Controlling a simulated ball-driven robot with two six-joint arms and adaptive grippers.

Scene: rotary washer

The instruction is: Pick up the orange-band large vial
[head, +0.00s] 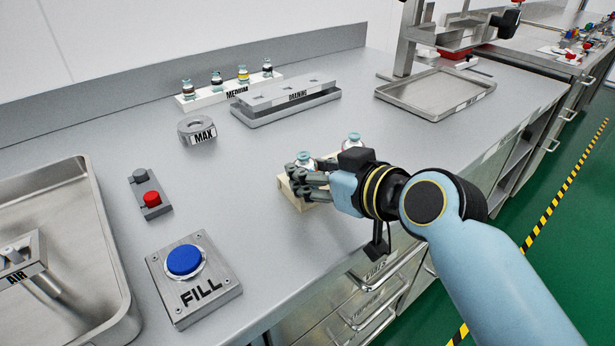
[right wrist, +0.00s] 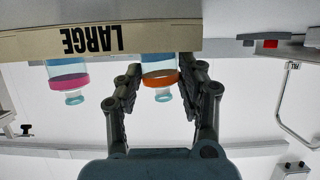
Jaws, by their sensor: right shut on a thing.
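The orange-band large vial (right wrist: 160,72) is clear with blue-tinted contents. It sits between the fingers of my right gripper (right wrist: 158,84) in the right wrist view, which shows the scene upside down. In the head view the vial's top (head: 304,158) shows beside my right gripper (head: 303,177), whose fingers hide most of its body. The right gripper is shut on this vial. The vial is still at the beige rack marked LARGE (right wrist: 160,41), also partly visible in the head view (head: 291,197). My left gripper is not in view.
A pink-band vial (right wrist: 68,75) stands beside the held one in the rack. Left of the rack are the FILL button (head: 184,262), a small red-and-grey switch box (head: 150,195) and a steel sink.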

